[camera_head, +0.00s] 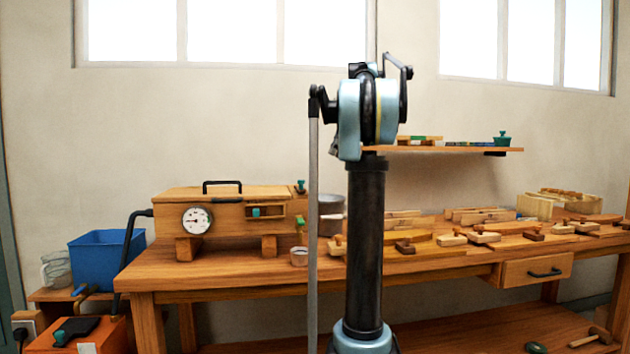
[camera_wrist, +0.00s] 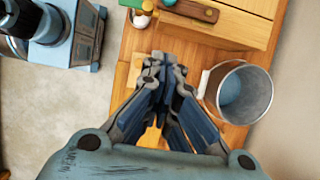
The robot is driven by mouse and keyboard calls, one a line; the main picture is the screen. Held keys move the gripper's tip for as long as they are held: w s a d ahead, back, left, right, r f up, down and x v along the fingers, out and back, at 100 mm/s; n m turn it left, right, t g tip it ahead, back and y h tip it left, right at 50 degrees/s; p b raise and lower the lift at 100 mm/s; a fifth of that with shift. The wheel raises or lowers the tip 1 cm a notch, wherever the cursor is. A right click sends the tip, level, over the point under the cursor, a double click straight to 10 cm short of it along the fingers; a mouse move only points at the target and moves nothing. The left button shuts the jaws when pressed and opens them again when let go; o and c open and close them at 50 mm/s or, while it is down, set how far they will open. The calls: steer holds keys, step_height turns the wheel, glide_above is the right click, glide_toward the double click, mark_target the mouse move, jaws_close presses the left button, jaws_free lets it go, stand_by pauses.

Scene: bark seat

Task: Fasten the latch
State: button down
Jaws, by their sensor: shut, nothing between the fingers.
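A long wooden box (camera_head: 230,215) with a black top handle and a round gauge stands on the left of the bench in the head view. A small teal knob (camera_head: 256,212) sits on a wooden piece on its front, right of the gauge; this looks like the latch, but whether it is fastened cannot be told. In the wrist view, the box (camera_wrist: 235,22) is at the top, with a dark wooden strip (camera_wrist: 190,9) on its face. My gripper (camera_wrist: 166,60) is shut and empty above the bench, below the strip in the picture. It cannot be made out in the head view.
A metal pot (camera_wrist: 240,92) stands close right of my gripper. A small pale cup (camera_wrist: 139,18) is near the box's left end in the wrist view. Wooden tools and pieces (camera_head: 420,235) cover the bench's right side. A blue bin (camera_head: 105,262) stands left.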

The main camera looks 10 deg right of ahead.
mark_target(300, 185)
stand_by(0.3)
steer(key=a+f, duration=0.7)
steer(key=f, duration=0.2)
steer(key=shift+a+f, duration=0.15)
steer(key=shift+a, duration=0.2)
steer(key=shift+d, duration=0.1)
stand_by(0.4)
